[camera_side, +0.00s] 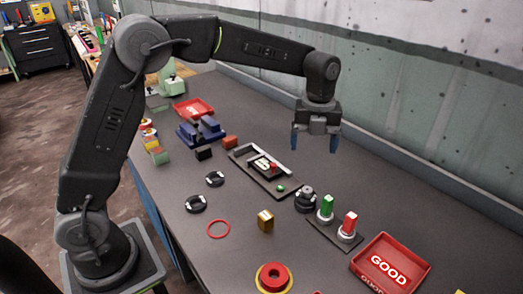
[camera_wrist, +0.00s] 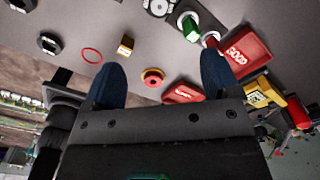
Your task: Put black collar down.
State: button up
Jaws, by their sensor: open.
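Two black collars lie flat on the grey bench in the side view, one (camera_side: 215,179) behind the other (camera_side: 196,204). Two black collars also show at the upper left of the wrist view, one (camera_wrist: 48,43) lower and one (camera_wrist: 22,5) cut by the top edge. I cannot tell which one the task means. My gripper (camera_side: 316,142) hangs above the bench, well to the right of the collars. Its two blue fingers are apart with nothing between them; they also show spread in the wrist view (camera_wrist: 161,60).
A red ring (camera_side: 218,230) and brass block (camera_side: 265,220) lie near the collars. A dark fixture (camera_side: 262,170), black knobbed part (camera_side: 305,199), green button (camera_side: 325,208) and red button (camera_side: 348,226) stand mid-bench. A red GOOD tray (camera_side: 388,264) and red-yellow button (camera_side: 273,278) are in front.

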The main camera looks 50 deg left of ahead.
jog(key=s+a+r+n+t, duration=0.2)
jog(key=s+r+n, duration=0.2)
jog(key=s+n, duration=0.3)
jog(key=s+a+r+n+t, duration=0.1)
jog(key=s+r+n, duration=0.3)
jog(key=s+n, duration=0.35)
jog(key=s+a+f+n+t, duration=0.2)
jog(key=s+f+n, duration=0.1)
jog(key=s+n, duration=0.9)
jog(key=shift+s+t, duration=0.3)
jog(key=shift+s, duration=0.15)
jog(key=shift+n, duration=0.25)
